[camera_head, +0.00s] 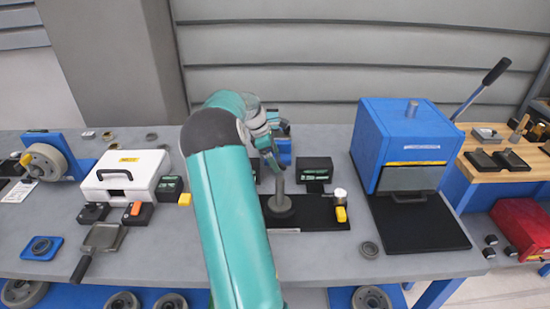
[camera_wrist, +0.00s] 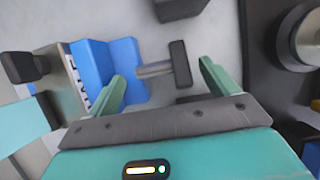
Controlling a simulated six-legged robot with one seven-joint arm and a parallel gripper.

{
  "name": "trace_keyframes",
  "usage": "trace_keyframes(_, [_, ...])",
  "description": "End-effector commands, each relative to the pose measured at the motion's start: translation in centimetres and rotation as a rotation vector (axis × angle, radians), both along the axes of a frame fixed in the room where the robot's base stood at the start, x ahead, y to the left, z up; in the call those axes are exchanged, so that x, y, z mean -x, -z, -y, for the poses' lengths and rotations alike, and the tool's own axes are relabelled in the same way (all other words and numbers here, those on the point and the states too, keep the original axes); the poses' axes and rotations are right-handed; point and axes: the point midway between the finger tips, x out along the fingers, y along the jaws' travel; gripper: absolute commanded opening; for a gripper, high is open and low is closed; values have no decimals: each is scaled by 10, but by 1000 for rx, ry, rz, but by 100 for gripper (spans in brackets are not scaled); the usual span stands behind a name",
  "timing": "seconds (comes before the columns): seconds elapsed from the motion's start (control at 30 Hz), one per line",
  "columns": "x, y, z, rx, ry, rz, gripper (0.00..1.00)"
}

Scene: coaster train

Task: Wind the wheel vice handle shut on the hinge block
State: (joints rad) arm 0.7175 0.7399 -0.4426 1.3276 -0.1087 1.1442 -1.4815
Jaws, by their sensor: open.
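A blue vice (camera_wrist: 118,65) shows in the wrist view, with a grey screw shaft and a dark T-shaped handle (camera_wrist: 180,64). In the head view the vice (camera_head: 285,152) is mostly hidden behind my arm. My gripper (camera_wrist: 162,72) is open and empty, its two green fingers apart. The handle appears in the gap between the fingers; I see no contact. In the head view my gripper (camera_head: 270,158) is at the vice, partly hidden by the arm. A grey-beige block (camera_wrist: 62,80) is beside the vice's blue body; I cannot tell whether it is the hinge block.
A grey post on a round base (camera_head: 280,205) stands on a black plate near the gripper. A blue press-like box (camera_head: 408,135) is farther right, and a white case (camera_head: 126,175) lies left.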

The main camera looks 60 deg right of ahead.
Motion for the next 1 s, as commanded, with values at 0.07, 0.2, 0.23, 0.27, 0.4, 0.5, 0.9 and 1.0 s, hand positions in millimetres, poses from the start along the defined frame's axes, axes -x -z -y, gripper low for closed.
trace_keyframes(0.07, [3,6,1,-1,0,0,86])
trace_keyframes(0.2, [4,9,2,0,-1,0,86])
trace_keyframes(0.23, [4,9,2,0,-1,0,86])
trace_keyframes(0.27, [4,9,2,0,0,0,86])
trace_keyframes(0.4, [4,8,2,0,0,0,81])
trace_keyframes(0.5, [4,8,2,0,0,0,61])
trace_keyframes(0.9, [5,7,2,-10,2,21,43])
trace_keyframes(1.0, [6,6,2,-25,4,51,43])
